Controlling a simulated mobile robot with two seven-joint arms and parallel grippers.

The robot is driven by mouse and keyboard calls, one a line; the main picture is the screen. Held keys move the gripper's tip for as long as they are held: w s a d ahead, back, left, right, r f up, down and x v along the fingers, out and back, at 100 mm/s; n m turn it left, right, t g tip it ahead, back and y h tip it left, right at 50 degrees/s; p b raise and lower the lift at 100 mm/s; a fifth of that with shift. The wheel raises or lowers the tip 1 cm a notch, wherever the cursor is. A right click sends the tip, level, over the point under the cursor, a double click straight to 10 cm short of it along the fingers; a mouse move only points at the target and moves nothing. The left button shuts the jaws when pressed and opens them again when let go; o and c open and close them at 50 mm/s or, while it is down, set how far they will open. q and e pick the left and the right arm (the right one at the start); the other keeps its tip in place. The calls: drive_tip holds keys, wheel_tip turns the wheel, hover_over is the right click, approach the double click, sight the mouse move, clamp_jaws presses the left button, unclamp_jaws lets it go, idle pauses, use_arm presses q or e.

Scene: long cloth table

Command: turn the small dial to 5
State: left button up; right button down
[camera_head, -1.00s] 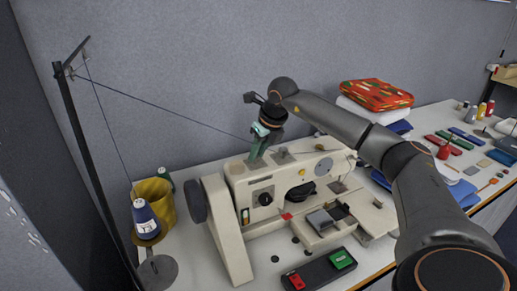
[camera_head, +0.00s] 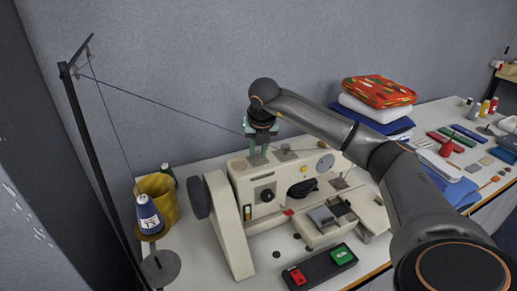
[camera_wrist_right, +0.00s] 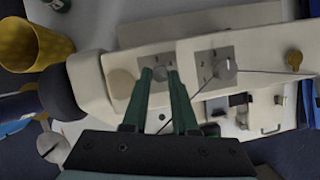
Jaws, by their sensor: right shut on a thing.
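The cream sewing machine (camera_head: 240,237) stands on the table. My right gripper (camera_head: 258,163) points straight down at the left part of its top. In the right wrist view, the green fingers (camera_wrist_right: 160,76) are shut on a small grey dial (camera_wrist_right: 160,73), one finger on each side. The fingers hide much of this dial, and I cannot read its setting. A larger grey dial (camera_wrist_right: 225,66) on a marked plate sits beside it, apart from the fingers; it also shows in the head view (camera_head: 284,154). My left gripper is not in view.
A thread (camera_head: 170,108) runs from the black stand (camera_head: 93,155) to the machine top. A yellow container (camera_head: 160,193) and a blue thread cone (camera_head: 148,212) stand at left. Folded cloth (camera_head: 378,92) is stacked behind right. A red-green switch box (camera_head: 318,268) lies in front.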

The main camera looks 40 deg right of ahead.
idle(0.3)
drive_tip(key=c, duration=0.7)
unclamp_jaws()
drive_tip(key=b+v, duration=0.1)
drive_tip(key=v, duration=1.1)
drive_tip(key=shift+s+r, duration=0.1)
drive_tip(key=shift+r, duration=0.2)
